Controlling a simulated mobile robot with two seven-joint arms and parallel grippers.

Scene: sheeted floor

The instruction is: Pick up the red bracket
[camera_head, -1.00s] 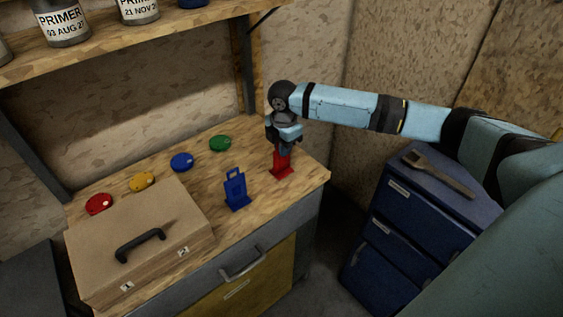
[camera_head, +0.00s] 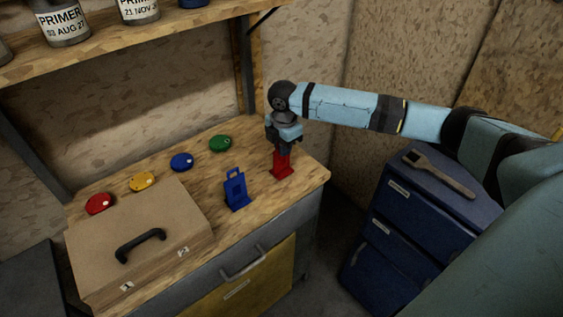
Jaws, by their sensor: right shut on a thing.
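The red bracket (camera_head: 282,168) stands upright on the wooden workbench top, near its right end. My right gripper (camera_head: 283,151) points down from above and is shut on the upper part of the red bracket, hiding that part. The bracket's base appears to be at the bench surface; I cannot tell whether it is slightly lifted. My left gripper is not in view.
A blue bracket (camera_head: 236,190) stands to the left of the red one. Green (camera_head: 220,143), blue (camera_head: 181,162), yellow (camera_head: 142,182) and red (camera_head: 99,204) discs line the back. A case (camera_head: 137,245) fills the front left.

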